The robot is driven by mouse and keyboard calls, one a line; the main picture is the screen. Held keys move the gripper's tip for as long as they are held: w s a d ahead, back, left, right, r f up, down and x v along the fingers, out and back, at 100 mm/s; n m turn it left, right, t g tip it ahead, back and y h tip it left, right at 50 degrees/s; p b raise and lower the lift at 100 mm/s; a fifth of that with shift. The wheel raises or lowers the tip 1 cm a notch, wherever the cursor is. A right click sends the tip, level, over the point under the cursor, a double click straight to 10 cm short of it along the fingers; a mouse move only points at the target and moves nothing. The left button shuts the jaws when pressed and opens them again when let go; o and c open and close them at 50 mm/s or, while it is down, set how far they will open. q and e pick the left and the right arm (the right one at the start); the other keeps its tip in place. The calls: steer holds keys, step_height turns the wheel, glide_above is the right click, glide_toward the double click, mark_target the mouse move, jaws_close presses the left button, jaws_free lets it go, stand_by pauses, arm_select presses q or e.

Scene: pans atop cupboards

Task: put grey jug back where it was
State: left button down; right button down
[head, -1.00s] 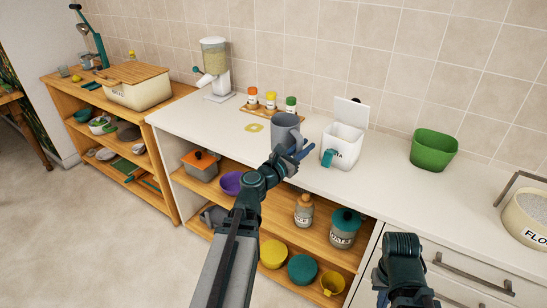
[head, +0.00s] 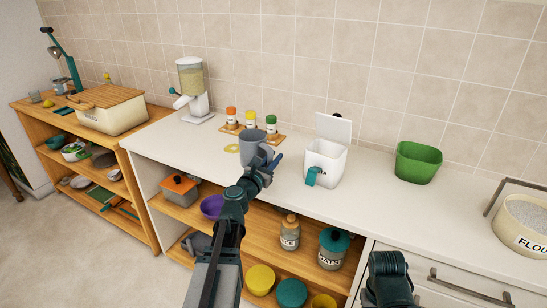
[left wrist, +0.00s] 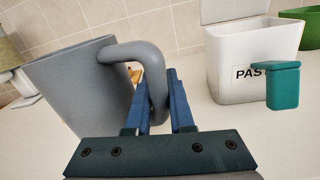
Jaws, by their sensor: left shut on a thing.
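The grey jug (head: 251,150) is at the white counter, held by its handle in my left gripper (head: 271,166). In the left wrist view the jug (left wrist: 82,85) fills the left side, and its curved handle (left wrist: 155,72) lies between the blue fingers (left wrist: 160,95). I cannot tell whether its base touches the counter. A flat yellow ring (head: 232,149) lies on the counter just left of the jug. My right arm shows at the bottom right of the head view; its fingers cannot be made out.
A rack with several spice jars (head: 250,120) stands behind the jug. The white pasta box (head: 327,160), lid up, stands to its right, with a green bin (head: 418,162) beyond. A dispenser (head: 193,88) stands back left. Bare counter (head: 370,195) lies at right.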

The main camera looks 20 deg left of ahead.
arm_select(q)
steer(key=w, duration=0.1)
steer(key=w+a, duration=0.1)
steer(key=w, duration=0.1)
steer(key=shift+w+a+f, duration=0.2)
steer(key=shift+a, duration=0.15)
arm_select(e)
steer(key=shift+w+a+f, duration=0.1)
steer(key=shift+w+f, duration=0.05)
steer(key=shift+w, duration=0.15)
arm_select(q)
steer(key=shift+w, duration=0.15)
